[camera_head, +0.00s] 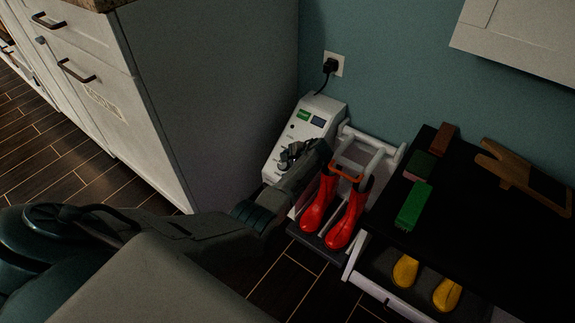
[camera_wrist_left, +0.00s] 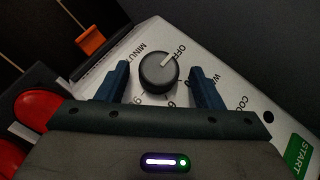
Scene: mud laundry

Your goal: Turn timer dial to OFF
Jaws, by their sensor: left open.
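The timer dial (camera_wrist_left: 158,73) is a round dark knob on the sloped white panel of the boot dryer (camera_head: 318,108). Its white pointer mark aims up and right, at or very near the printed OFF label (camera_wrist_left: 180,50). My left gripper (camera_head: 299,153) is over this panel in the head view, and it hides the dial there. In the left wrist view my left gripper (camera_wrist_left: 158,68) is open, with one dark blue finger on each side of the dial. Gaps show between both fingers and the knob; I cannot tell the depth. My right gripper is not in view.
A green START button (camera_wrist_left: 302,155) is on the same panel. A white cabinet (camera_head: 215,90) stands left, and a black-topped bench (camera_head: 455,215) with brushes stands right. A plug (camera_head: 330,66) is in the wall outlet.

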